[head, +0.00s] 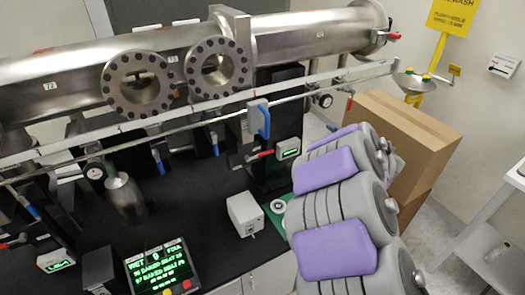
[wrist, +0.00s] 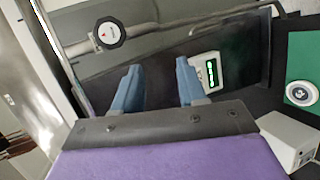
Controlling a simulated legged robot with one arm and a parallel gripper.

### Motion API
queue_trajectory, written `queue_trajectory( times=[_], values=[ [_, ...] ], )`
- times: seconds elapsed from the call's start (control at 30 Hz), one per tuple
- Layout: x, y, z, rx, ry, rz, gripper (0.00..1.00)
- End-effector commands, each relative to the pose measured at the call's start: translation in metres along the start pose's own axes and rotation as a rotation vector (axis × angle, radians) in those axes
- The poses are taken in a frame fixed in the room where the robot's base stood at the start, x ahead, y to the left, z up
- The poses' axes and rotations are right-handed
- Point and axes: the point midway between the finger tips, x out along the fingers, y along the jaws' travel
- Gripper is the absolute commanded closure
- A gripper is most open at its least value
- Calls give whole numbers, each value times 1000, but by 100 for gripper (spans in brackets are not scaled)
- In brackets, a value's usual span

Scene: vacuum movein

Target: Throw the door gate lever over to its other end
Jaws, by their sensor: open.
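In the head view, a blue handle (head: 263,120) stands upright on a grey bracket below the steel pipe's right flange. A red lever (head: 260,155) sticks out to the left of a small green-lit display box (head: 288,149) below it. No label shows which lever is the door gate lever. My gripper (wrist: 158,82) is open and empty in the wrist view, with its two blue-grey fingers apart. The display box, also in the wrist view (wrist: 207,71), lies just beyond the right finger, not between the fingers.
A steel pipe (head: 60,85) with flanged ports and a thin rail cross above the black bench (head: 190,205). A round gauge (wrist: 109,33) is ahead left of the fingers. A white box (head: 245,214) stands on the bench. Cardboard boxes (head: 425,125) stand behind my arm.

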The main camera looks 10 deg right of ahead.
Motion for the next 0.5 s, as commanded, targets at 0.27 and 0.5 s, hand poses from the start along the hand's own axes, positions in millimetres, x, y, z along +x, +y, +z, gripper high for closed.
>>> queue_trajectory(
  times=[0.27,0.5],
  values=[
    [8,-64,-69,-114,474,45,59],
    [-8,-86,-103,-107,683,99,59]
  ],
)
